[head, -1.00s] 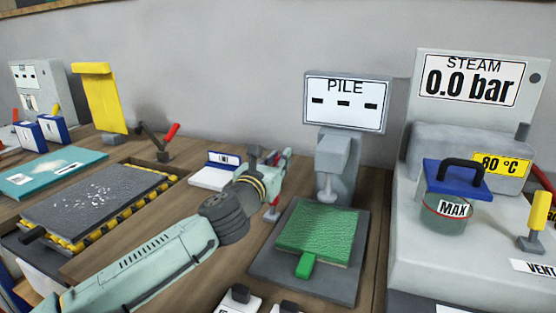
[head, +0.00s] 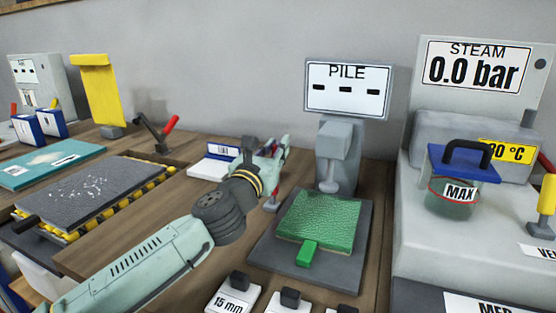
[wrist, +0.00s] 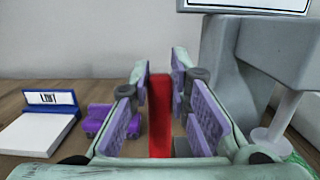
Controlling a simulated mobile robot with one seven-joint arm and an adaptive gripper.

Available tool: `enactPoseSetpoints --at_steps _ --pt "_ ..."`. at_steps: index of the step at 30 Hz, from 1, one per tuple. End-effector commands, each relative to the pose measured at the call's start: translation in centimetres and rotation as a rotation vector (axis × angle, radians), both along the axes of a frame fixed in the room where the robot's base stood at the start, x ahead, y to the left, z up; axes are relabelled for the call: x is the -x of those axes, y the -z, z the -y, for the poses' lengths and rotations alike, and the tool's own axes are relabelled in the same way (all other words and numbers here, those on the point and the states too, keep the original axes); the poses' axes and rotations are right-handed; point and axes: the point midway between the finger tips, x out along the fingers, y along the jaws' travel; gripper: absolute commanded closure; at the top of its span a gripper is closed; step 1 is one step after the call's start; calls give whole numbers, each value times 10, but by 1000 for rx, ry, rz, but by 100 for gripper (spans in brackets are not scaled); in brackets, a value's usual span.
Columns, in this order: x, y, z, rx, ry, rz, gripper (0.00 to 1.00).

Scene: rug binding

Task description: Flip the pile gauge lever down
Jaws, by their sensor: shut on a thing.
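The pile gauge (head: 338,150) stands right of my arm, with blank dashes on its PILE display (head: 347,103). A green rug sample (head: 318,222) with a green tab lies on its dark base plate. The red lever (wrist: 160,115) stands about upright between my gripper's pads in the wrist view, left of the gauge's grey body. My gripper (head: 274,160) is shut on the lever beside the gauge's left side. In the head view the fingers hide much of the lever; a red part shows below them (head: 271,198).
A white block with a blue label holder (head: 212,168) is left of my gripper. White tiles (head: 232,302), one marked 15 mm, lie in front. The steam unit (head: 450,240) with a blue-lidded pot is at right.

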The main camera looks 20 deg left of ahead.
Motion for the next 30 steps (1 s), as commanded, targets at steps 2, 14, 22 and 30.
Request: enactPoseSetpoints --at_steps 2,14,22,30 --pt "6 8 -1 0 0 44 100" --pt "19 -2 0 4 2 131 100" --pt "19 -3 0 4 2 130 80" --pt "19 -2 0 3 1 129 62"
